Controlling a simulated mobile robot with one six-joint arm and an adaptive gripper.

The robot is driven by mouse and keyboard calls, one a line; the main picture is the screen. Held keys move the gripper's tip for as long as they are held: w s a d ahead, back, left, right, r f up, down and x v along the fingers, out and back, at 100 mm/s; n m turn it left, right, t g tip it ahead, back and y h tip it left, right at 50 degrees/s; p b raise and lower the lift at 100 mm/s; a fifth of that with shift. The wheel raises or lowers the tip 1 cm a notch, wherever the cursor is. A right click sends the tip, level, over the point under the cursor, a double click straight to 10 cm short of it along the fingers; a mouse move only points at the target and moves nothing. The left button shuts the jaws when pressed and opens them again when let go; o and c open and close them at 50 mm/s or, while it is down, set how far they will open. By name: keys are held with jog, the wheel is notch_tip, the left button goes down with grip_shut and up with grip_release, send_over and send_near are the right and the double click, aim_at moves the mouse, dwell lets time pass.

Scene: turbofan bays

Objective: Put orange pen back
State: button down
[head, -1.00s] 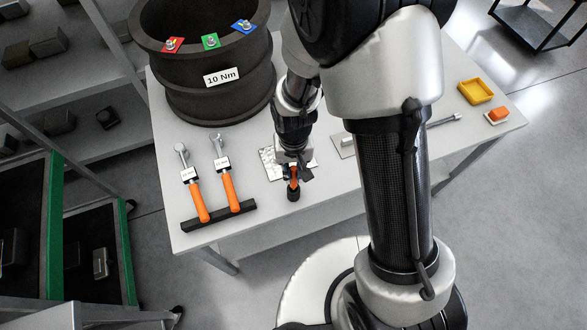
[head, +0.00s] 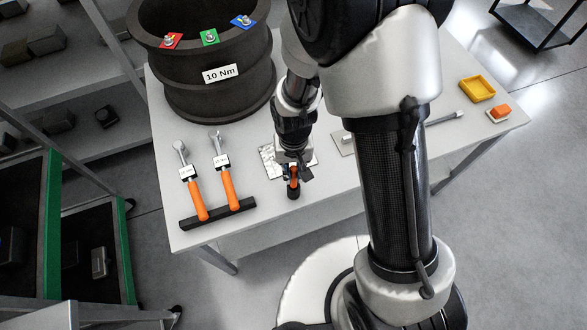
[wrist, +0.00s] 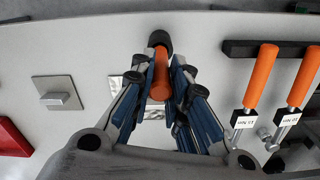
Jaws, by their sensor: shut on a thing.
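The orange pen (head: 293,176) stands near the front edge of the white table, its lower end at a small black cylinder (head: 293,192). I cannot tell whether that cylinder is a holder or part of the pen. My gripper (head: 293,170) is shut on the pen's upper part. In the wrist view the pen (wrist: 160,82) lies between the blue-padded fingers of my gripper (wrist: 162,95), with the black cylinder (wrist: 159,40) beyond it. The fingers hide part of the pen.
A shiny plate (head: 268,162) lies just behind my gripper. Two orange-handled torque wrenches (head: 228,188) rest on a black rack (head: 218,214) to the left. A dark drum (head: 205,95) stands at the back left.

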jog(key=shift+f+b, duration=1.6)
jog(key=shift+f, duration=0.4)
dwell(0.6)
jog(key=c, duration=1.5)
grip_release()
jog(key=shift+o, duration=0.2)
notch_tip(320, 180, up, 12)
jog(key=shift+r, duration=0.15)
jog(key=s+d+r+t, duration=0.2)
jog(key=s+d+r, duration=0.3)
jog(key=r, duration=0.3)
jog(key=s+d+r+t, duration=0.2)
jog(key=s+d+r, duration=0.4)
jog(key=s+r, duration=0.2)
jog(key=shift+s+r+t, duration=0.25)
jog(key=shift+r+t, duration=0.05)
jog(key=shift+r, duration=0.5)
